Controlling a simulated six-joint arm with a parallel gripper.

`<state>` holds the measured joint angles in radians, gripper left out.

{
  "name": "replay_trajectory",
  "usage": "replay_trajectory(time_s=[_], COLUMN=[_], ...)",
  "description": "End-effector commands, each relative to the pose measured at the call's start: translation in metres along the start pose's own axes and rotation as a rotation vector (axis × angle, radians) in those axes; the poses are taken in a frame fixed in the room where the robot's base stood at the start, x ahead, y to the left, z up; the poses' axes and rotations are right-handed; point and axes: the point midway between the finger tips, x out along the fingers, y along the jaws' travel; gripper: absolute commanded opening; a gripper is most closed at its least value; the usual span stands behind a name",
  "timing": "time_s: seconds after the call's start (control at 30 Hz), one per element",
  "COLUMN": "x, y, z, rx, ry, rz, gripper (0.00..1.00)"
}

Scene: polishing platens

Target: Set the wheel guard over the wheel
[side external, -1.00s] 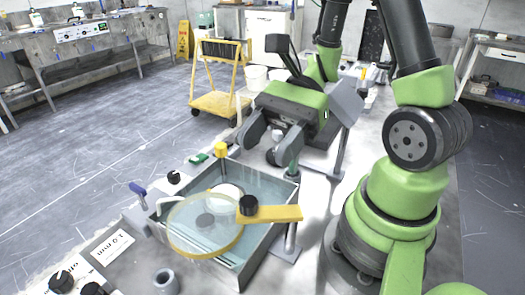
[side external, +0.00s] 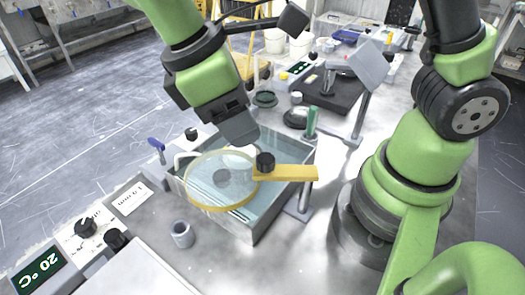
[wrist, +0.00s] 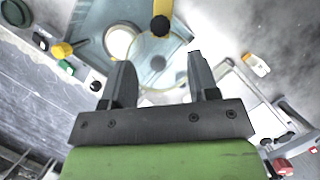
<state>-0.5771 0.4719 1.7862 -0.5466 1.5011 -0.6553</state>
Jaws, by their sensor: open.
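The wheel guard is a clear round disc with a yellow rim (side external: 222,207), a yellow arm (side external: 295,173) and a black knob (side external: 265,162). It lies over a shallow water-filled basin (side external: 262,222). A small grey disc shows through the clear part; I cannot tell whether it is the wheel or part of the guard. In the wrist view, a white round piece (wrist: 120,40) shows in the basin, beside the knob (wrist: 160,26). My gripper (wrist: 160,80) is open and empty, above the guard. In the side view my gripper (side external: 243,135) partly hides the basin's far side.
A short grey cup (side external: 181,234) stands in front of the basin. A blue-handled tap (side external: 157,146) is at its left. A slanted grey panel on a post (side external: 367,65) and a green-topped post (side external: 311,122) stand on the right. Control knobs (side external: 86,227) line the near left.

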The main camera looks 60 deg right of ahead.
Motion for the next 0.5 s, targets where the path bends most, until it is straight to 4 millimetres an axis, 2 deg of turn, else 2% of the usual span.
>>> replay_trajectory(time_s=[0.3,0.5], x=[0.056,0.078], y=[0.0,-0.001], z=[0.001,0.001], rx=[0.004,0.006], ry=[-0.006,-0.003], rz=[-0.006,-0.005], gripper=[0.54,0.54])
